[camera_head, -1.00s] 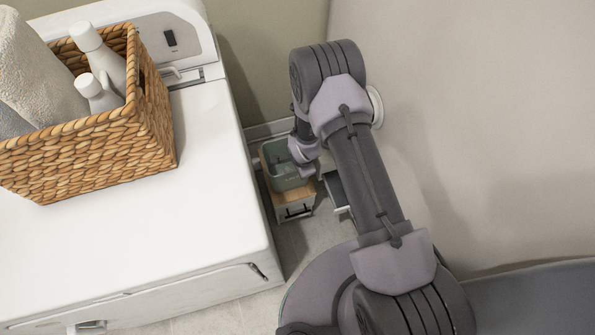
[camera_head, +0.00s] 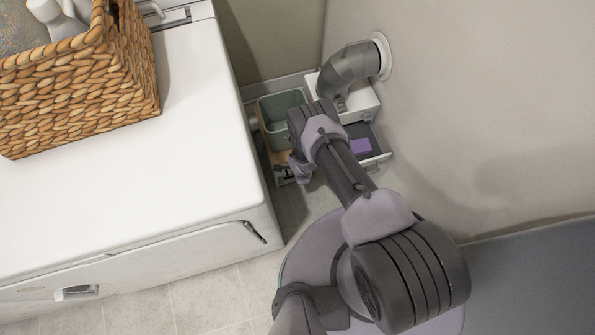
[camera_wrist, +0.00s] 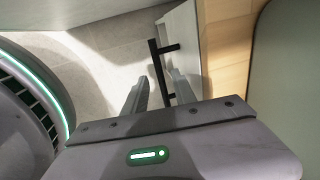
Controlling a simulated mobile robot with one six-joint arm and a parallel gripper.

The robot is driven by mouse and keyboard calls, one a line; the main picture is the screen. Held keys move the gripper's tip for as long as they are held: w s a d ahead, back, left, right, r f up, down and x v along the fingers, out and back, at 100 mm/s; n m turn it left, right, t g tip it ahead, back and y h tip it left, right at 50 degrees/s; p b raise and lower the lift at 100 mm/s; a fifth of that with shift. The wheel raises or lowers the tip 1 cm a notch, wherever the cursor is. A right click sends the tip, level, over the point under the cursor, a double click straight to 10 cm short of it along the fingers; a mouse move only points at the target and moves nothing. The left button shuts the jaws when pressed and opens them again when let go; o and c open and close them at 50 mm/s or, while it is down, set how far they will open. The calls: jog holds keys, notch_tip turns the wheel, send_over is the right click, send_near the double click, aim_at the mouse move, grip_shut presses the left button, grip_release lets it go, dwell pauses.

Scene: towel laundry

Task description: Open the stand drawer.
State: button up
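The small wooden stand (camera_head: 276,157) is on the floor beside the washer, under a green bin. Its white drawer front (camera_wrist: 182,32) has a black bar handle (camera_wrist: 157,68); the drawer looks shut, with no gap that I can make out. My gripper (camera_wrist: 160,82) is open at the handle. One finger is on the outer side of the bar and the other is between the bar and the drawer front. I cannot tell whether either finger touches it. In the head view my wrist hides much of the drawer front.
The green bin (camera_head: 266,108) stands on the stand. To the right, a white cabinet (camera_head: 361,103) has a grey drawer (camera_head: 377,158) pulled out with a purple thing inside. The white washer (camera_head: 200,130) bounds the left, with a wicker basket (camera_head: 85,88) on top. Walls close the back and right.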

jog(key=shift+w+f, duration=0.15)
jog(key=shift+f, duration=0.3)
grip_shut()
dwell(1.1)
